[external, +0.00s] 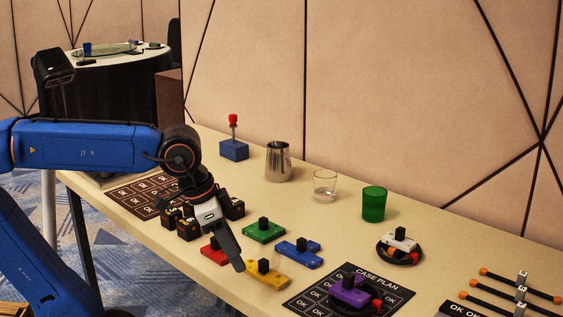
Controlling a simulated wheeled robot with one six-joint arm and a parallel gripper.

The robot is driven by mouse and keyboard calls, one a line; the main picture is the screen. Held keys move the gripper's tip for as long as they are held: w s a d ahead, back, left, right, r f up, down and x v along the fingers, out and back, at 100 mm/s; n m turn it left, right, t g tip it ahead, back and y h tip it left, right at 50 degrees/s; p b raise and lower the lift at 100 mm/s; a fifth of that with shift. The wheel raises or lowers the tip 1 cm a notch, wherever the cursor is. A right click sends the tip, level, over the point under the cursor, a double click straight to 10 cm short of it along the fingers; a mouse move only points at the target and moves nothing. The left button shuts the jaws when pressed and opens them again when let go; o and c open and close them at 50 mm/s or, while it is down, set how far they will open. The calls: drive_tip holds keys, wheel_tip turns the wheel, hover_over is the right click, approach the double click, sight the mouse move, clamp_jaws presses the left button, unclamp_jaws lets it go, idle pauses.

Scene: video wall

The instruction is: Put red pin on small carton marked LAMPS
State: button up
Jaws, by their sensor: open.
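A red pin-like piece (233,120) stands upright on a blue block (234,150) at the back left of the table; I cannot tell if it is the task's red pin. A low red piece (214,252) sits partly hidden behind my gripper (228,252). My gripper points down over the table's front, open and apparently empty, between the red piece and a yellow piece (267,277). Small dark boxes (188,229) stand to its left, partly covered by it; their marks are too small to read. I cannot make out a carton marked LAMPS.
Green (264,231), blue (297,253) and purple (349,291) knobbed pieces stand on the table (420,255). A metal pitcher (278,161), clear glass (324,186) and green cup (374,204) line the back. A white knobbed piece (400,241) sits on a black dish.

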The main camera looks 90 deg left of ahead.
drive_tip(key=s+d+f+m, duration=0.2)
drive_tip(key=s+d+f, duration=0.2)
drive_tip(key=s+f, duration=0.3)
wheel_tip(320, 180, down, 2)
drive_tip(key=shift+s+d+f+h, duration=0.2)
drive_tip(key=shift+s+d+h, duration=0.1)
drive_tip(key=shift+s+d, duration=0.05)
idle(0.7)
